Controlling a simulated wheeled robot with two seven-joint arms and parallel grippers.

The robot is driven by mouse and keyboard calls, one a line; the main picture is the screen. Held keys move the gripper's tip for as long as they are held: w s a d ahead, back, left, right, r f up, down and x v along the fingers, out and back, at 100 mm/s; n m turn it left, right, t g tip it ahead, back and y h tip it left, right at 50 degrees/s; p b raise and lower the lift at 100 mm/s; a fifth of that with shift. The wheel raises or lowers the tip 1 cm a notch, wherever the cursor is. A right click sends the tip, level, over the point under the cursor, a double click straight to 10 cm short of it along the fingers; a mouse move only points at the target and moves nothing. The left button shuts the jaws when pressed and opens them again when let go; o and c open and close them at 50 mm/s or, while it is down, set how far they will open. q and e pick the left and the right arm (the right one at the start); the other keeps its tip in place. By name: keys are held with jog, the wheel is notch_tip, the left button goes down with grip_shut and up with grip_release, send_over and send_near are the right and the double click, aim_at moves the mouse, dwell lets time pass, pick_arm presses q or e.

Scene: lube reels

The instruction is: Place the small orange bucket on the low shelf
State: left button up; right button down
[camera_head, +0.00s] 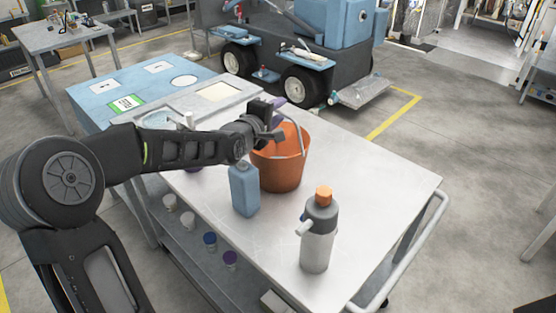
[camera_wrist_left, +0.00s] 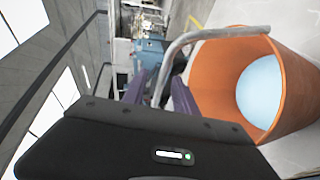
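The small orange bucket (camera_head: 277,172) is upright on the grey cart top, with its grey handle raised. In the left wrist view the bucket (camera_wrist_left: 292,95) shows its open mouth and a pale blue round surface inside. My left gripper (camera_head: 272,122) is over the bucket's left rim. Its purple fingers (camera_wrist_left: 163,92) are on both sides of the handle (camera_wrist_left: 205,35) and look closed on it. The lower shelf (camera_head: 205,262) of the cart shows below the top's left edge, with several small jars on it. My right gripper is not in view.
A blue bottle (camera_head: 244,190) stands just in front of the bucket. A grey bottle with an orange cap (camera_head: 318,235) stands near the front edge. The cart top (camera_head: 385,190) is clear on the right. A blue table (camera_head: 130,85) adjoins behind; a wheeled machine (camera_head: 300,60) is beyond.

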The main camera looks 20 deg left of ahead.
pick_arm(q)
jog(key=shift+c, duration=0.3)
grip_shut()
dwell(1.1)
jog(key=shift+r, duration=0.1)
